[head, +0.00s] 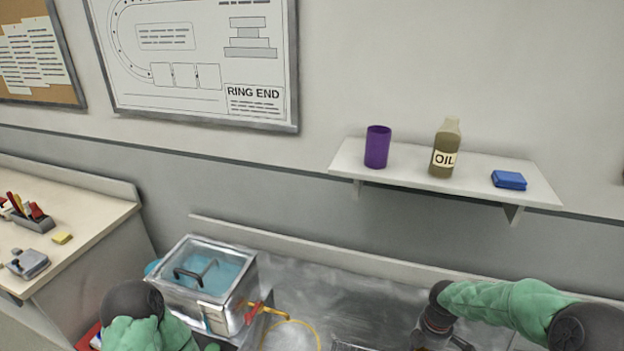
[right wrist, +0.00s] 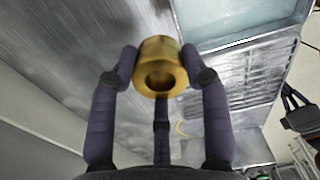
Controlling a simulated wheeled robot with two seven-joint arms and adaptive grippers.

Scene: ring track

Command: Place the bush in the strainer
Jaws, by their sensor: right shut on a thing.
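The bush (right wrist: 160,67) is a short brass-coloured ring with a dark bore. My right gripper (right wrist: 160,75) is shut on it, with its dark fingers around it. In the head view my right gripper (head: 438,325) is at the bottom right, above the metal bench. A grey slotted tray (right wrist: 240,75), which looks like the strainer, lies beyond the bush to the right in the right wrist view, beside the tank. The bush is apart from it. My left arm shows at the bottom left of the head view. A dark pronged shape (right wrist: 298,112) may be my left gripper.
The metal tank (head: 205,285) with bluish liquid and a black-handled clear lid stands left of the bare bench (head: 330,285). A yellow hose runs from its red-handled valve. A shelf (head: 400,178) holds a purple cup, an oil bottle and a blue block.

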